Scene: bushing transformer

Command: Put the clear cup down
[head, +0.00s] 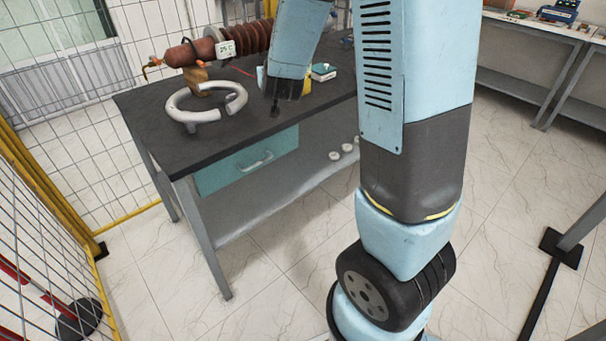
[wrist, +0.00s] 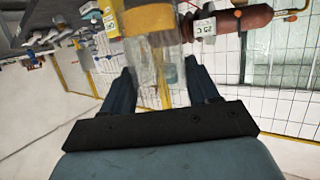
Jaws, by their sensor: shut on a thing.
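The clear cup (wrist: 158,78) shows in the wrist view as a see-through shape between the two dark fingers of my gripper (wrist: 162,88). My gripper is shut on it. The cup looks blurred against the background, and its rim and base are hard to make out. In the head view my gripper (head: 274,102) is over the dark-topped table (head: 230,132), near its front edge. I cannot make out the cup there, and I cannot tell how far it is from the tabletop.
A white ring-shaped part (head: 206,117) lies at the table's left. Behind it is a brown ribbed bushing (head: 243,40) with a label. A small green-and-white box (head: 323,72) and a yellow item (wrist: 150,18) are near my gripper. The front tabletop has free room.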

